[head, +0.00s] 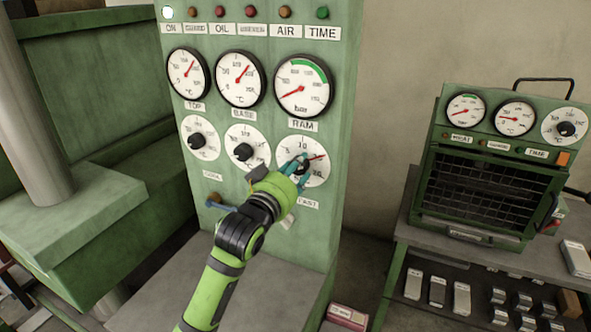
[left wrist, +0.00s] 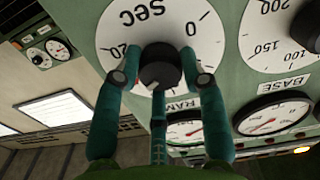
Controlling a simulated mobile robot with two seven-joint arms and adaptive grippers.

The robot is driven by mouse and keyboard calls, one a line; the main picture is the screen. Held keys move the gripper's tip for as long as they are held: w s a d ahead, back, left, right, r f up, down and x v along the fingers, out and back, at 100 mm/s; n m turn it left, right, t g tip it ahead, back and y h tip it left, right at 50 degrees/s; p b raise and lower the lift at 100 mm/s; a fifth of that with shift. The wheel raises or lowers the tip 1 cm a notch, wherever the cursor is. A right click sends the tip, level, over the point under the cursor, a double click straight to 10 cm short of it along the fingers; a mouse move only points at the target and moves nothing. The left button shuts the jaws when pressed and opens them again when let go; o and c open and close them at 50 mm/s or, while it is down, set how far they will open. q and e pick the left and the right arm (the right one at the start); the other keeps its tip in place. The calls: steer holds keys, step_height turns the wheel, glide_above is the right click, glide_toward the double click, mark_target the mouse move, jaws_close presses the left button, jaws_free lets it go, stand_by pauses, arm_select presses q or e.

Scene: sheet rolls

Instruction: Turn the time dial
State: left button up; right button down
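A white dial (head: 316,173) with a black knob and a red pointer sits lowest right on the tall green panel. In the left wrist view this dial (left wrist: 207,35) reads "SEC", upside down, with its black knob (left wrist: 162,66) in the middle. My left gripper (head: 300,170) is at this dial. In the left wrist view its teal fingers (left wrist: 161,62) straddle the knob, with a third finger below it. Whether they press on the knob I cannot tell. Another dial (head: 564,126), above a "TIME" label, is on the small green oven at right. My right gripper is not in view.
Two more knob dials (head: 200,138) (head: 247,147) are left of my gripper, with gauges above. The oven (head: 478,190) stands on a grey bench with several metal blocks below. A red box (head: 347,317) lies low between them.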

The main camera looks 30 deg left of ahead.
arm_select(q)
steer(key=shift+o, duration=1.2)
steer(key=shift+w, duration=0.1)
steer(key=s, duration=0.7)
steer(key=shift+s+d, duration=0.2)
steer(key=shift+s, duration=0.05)
